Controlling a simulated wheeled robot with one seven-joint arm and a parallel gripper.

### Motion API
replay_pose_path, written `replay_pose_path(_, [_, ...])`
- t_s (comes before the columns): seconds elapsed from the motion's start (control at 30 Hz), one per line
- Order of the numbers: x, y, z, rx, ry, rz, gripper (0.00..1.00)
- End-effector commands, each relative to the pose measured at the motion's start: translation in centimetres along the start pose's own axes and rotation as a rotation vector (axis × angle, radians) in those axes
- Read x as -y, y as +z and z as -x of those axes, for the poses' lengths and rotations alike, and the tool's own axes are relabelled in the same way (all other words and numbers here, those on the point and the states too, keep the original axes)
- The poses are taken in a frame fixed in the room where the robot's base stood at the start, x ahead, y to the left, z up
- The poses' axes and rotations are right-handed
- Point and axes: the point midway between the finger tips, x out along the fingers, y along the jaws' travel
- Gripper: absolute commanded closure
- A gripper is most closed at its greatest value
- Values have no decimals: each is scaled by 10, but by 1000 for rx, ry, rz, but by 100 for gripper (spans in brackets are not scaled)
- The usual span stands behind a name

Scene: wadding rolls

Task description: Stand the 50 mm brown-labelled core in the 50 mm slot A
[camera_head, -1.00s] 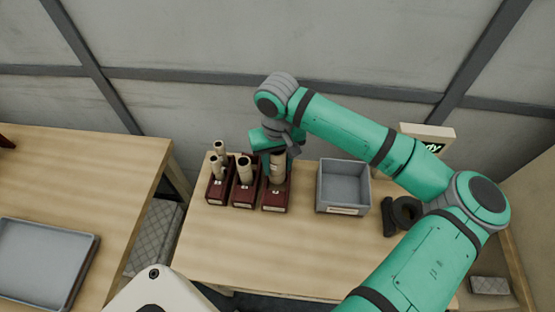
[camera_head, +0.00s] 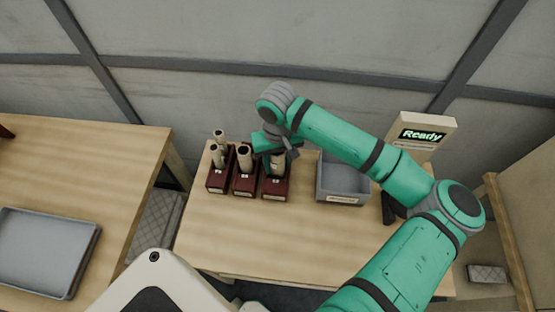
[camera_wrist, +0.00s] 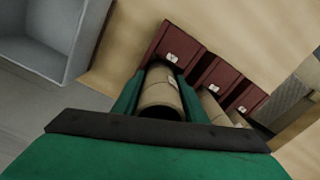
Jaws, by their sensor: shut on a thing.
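A cardboard-coloured core (camera_wrist: 161,92) stands between my gripper's fingers in the wrist view. My gripper (camera_wrist: 160,100) is shut on this core. In the head view the core (camera_head: 277,162) is upright at the rightmost dark red slot block (camera_head: 275,188), partly covered by my gripper (camera_head: 277,153). I cannot tell whether its foot rests fully in the slot. Its brown label and the slot's letter are too small to read. The middle block (camera_head: 244,187) and the left block (camera_head: 217,182) also hold upright cores.
A grey bin (camera_head: 342,196) stands right of the blocks. A display (camera_head: 422,134) reading "Ready" is at the back right. A second table at left bears a grey tray (camera_head: 40,275). The front of the main table (camera_head: 250,235) is clear.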

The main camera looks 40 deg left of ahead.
Motion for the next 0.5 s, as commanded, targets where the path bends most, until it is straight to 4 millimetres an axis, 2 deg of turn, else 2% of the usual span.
replay_pose_path(0.47, [0,0,-4,0,0,0,84])
replay_pose_path(0.5, [0,0,-4,0,0,0,52])
